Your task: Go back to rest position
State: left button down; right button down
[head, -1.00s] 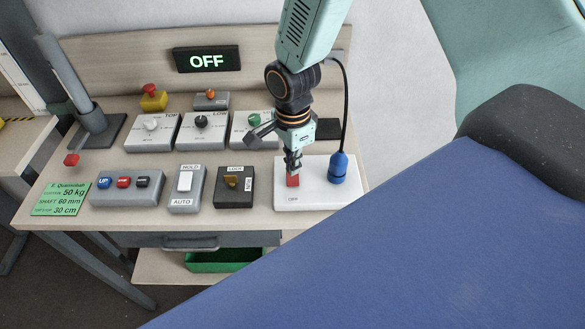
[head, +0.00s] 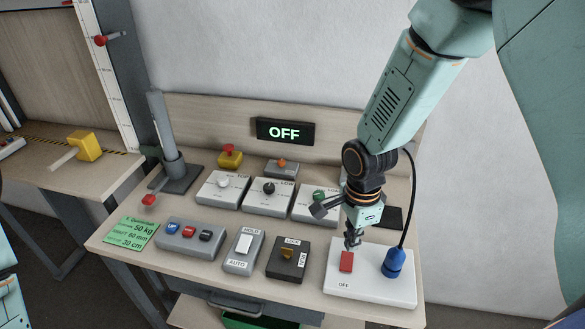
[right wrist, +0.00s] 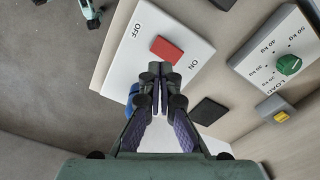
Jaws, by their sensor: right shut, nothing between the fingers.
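My right gripper (head: 352,242) is shut and empty. It hangs above the white switch plate, just behind the red switch (head: 346,262); whether the tips touch it I cannot tell in the head view. In the right wrist view the closed fingers (right wrist: 159,88) point at the white plate, apart from the red switch (right wrist: 166,50). The plate (head: 382,288) carries an OFF label and a blue plug (head: 393,264) with a black cable. My left gripper is not in view; a piece of my body shows at the lower left edge.
The display (head: 285,132) reads OFF. The wooden bench (head: 210,260) holds several control boxes, a yellow box with a red button (head: 230,157) and a green card (head: 132,233). A second bench with a yellow block (head: 84,146) stands left.

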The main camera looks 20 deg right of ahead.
jog(key=s+a+f+n, duration=0.2)
jog(key=s+f+n, duration=0.4)
jog(key=s+n, duration=0.5)
jog(key=s+a+f+n, duration=0.2)
jog(key=s+f+n, duration=0.45)
jog(key=s, duration=0.75)
notch_tip(320, 180, down, 20)
jog(key=b, duration=1.9)
jog(key=shift+r+b, duration=0.2)
jog(key=shift+b, duration=0.1)
jog(key=shift+r+n, duration=0.1)
jog(key=shift+n, duration=0.15)
